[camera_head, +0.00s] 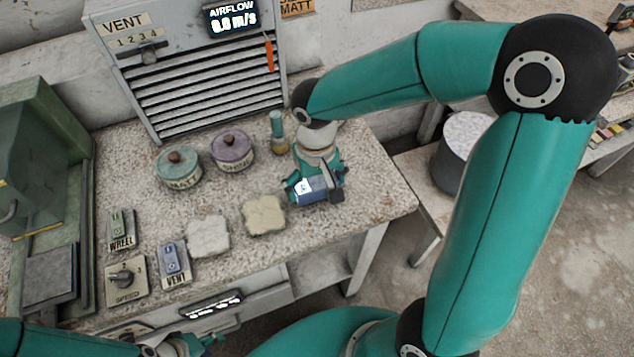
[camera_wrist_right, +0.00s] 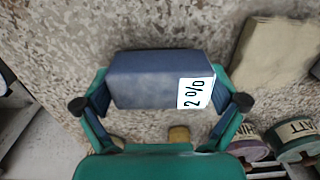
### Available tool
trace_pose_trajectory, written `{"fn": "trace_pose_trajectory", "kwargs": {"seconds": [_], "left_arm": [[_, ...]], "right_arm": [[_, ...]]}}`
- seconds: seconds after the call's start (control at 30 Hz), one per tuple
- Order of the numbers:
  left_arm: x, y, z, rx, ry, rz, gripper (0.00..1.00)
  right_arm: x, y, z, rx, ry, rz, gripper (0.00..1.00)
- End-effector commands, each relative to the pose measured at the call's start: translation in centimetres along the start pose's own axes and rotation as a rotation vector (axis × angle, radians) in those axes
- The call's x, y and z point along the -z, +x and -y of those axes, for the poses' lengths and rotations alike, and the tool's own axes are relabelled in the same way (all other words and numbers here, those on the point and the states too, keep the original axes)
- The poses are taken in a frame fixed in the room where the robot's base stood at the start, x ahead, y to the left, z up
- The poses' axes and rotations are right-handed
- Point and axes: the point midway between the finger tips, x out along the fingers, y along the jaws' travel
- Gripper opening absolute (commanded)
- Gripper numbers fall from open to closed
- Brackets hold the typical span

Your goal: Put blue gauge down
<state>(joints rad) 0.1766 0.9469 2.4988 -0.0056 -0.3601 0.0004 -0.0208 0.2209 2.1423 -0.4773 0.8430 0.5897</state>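The blue gauge (camera_head: 317,188) is a small blue block with a white face, at the right part of the speckled bench top (camera_head: 375,190). My right gripper (camera_head: 318,186) points down over it. In the right wrist view the blue gauge (camera_wrist_right: 145,80) lies between the two fingers, which press its short ends, and its white label reads "2 %". The gauge is at or close above the bench top; I cannot tell whether it touches. My left gripper (camera_head: 192,346) is at the bottom edge, partly cut off, its fingers unclear.
A pale tan slab (camera_head: 264,215) and a white slab (camera_head: 208,236) lie left of the gauge. Green (camera_head: 178,170) and purple (camera_head: 232,150) lidded jars and a small green-topped bottle (camera_head: 277,132) stand behind. The bench's right front corner is clear.

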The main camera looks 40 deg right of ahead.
Motion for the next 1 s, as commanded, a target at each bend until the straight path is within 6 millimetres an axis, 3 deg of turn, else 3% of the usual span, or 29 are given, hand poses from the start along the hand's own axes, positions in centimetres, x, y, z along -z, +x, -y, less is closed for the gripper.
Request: {"fn": "trace_pose_trajectory", "kwargs": {"seconds": [0.47,1.0], "left_arm": [[0.0,-0.3,-0.1,0.0,0.0,0.0,0.4],[0.0,-1.0,-0.4,0.0,0.0,0.0,0.4]], "right_arm": [[0.1,-0.8,0.0,0.0,-0.001,-0.002,1.0],[0.1,-10.4,0.1,0.001,-0.002,-0.003,1.0]]}}
